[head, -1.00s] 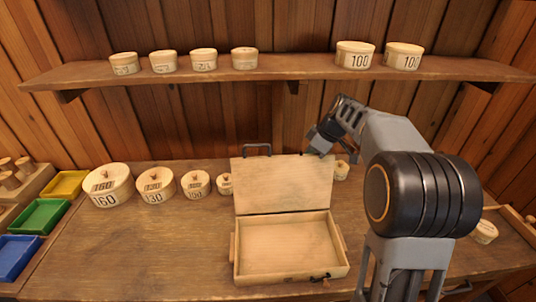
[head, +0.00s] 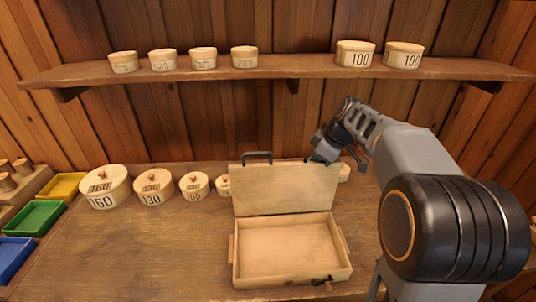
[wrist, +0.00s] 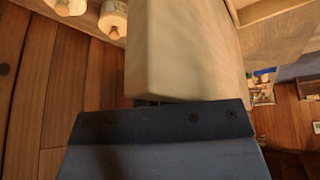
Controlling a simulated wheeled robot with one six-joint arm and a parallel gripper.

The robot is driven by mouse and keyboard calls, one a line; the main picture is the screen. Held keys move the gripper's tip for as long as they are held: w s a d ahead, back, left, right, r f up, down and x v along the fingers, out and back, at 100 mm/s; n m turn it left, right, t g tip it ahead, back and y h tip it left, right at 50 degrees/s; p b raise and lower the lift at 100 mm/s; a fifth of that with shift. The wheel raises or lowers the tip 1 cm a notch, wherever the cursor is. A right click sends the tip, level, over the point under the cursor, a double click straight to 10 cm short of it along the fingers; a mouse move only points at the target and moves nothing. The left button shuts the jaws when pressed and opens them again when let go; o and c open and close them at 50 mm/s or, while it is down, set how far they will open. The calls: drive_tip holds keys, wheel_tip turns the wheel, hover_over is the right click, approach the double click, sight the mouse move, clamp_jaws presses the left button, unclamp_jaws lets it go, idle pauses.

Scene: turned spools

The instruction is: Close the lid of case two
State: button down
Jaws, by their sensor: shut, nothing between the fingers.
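One pale wooden case stands open on the bench in the head view, its tray (head: 287,277) facing me and empty. I see no number on it. Its lid (head: 285,190) stands raised at the back, with a dark handle (head: 257,155) on its top edge. My gripper (head: 318,157) is shut and empty at the lid's upper right edge, partly hidden behind it. Whether it touches the lid I cannot tell for sure. In the wrist view a pale panel, seemingly the lid (wrist: 185,55), lies right against the dark gripper body (wrist: 155,125).
Green (head: 35,218), yellow and blue bins sit at far left. A shelf (head: 290,70) with several round boxes runs above. The bench front left is clear.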

drive_tip(key=s+f, duration=0.1)
drive_tip(key=s+f+b, duration=0.1)
drive_tip(key=shift+s+d+f+g, duration=0.1)
drive_tip(key=shift+s+f+g, duration=0.1)
drive_tip(key=shift+f+g, duration=0.1)
drive_tip(key=shift+s+r, duration=0.25)
drive_tip(key=shift+w, duration=0.1)
idle(0.4)
drive_tip(key=shift+r, duration=0.1)
idle(0.3)
wheel_tip(320, 180, up, 8)
drive_tip(key=p, duration=0.6)
hover_over(319, 172)
drive_tip(key=w, duration=0.2)
drive_tip(key=shift+s+d, duration=0.2)
drive_tip(key=shift+d, duration=0.05)
